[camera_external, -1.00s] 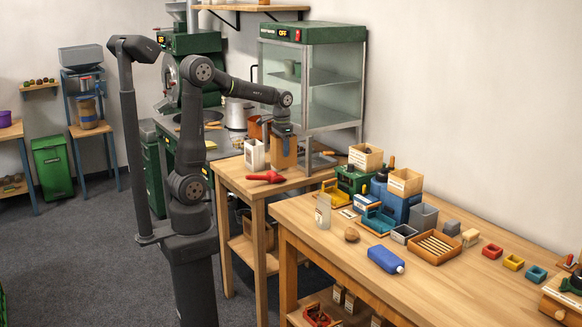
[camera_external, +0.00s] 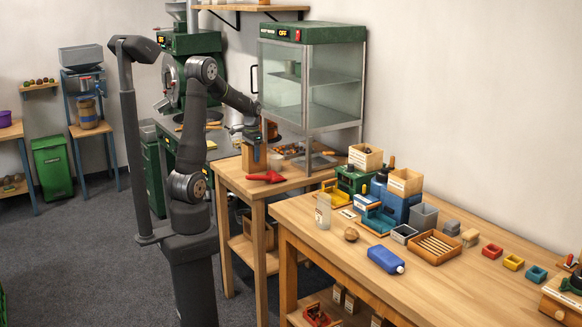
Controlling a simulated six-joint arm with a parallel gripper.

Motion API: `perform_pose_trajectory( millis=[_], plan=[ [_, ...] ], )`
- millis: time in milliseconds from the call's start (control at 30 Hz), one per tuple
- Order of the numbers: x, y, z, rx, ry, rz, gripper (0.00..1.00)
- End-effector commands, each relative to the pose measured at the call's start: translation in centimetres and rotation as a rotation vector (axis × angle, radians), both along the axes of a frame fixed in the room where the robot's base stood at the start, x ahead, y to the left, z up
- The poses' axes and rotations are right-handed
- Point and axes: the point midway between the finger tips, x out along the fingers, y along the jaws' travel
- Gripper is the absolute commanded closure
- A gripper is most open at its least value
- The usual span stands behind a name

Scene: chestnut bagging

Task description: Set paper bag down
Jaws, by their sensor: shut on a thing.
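The brown paper bag (camera_external: 253,161) stands upright at the left part of the small wooden table (camera_external: 228,178). My gripper (camera_external: 251,137) is above it, shut on its upper part. The bag's base is at or very near the tabletop; I cannot tell whether it touches. The bag's opening is hidden by my gripper.
The glass warmer cabinet (camera_external: 312,85) stands behind and right of the bag. A red scoop-like tool (camera_external: 265,177) lies in front. A tray with small brown pieces (camera_external: 291,150) and a copper-coloured pot (camera_external: 273,132) are behind. The table's left edge is close to the bag.

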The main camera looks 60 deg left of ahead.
Motion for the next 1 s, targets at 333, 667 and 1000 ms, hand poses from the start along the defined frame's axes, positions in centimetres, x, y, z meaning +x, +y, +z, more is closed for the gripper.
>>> perform_pose_trajectory(
  millis=[333, 667, 1000],
  plan=[
    [0.0, 1.0, -2.8, -0.001, 0.003, -0.001, 0.62],
    [0.1, 1.0, -4.6, 0.001, -0.001, 0.000, 0.62],
    [0.0, 1.0, -4.9, 0.000, 0.000, 0.000, 0.19]
  ],
)
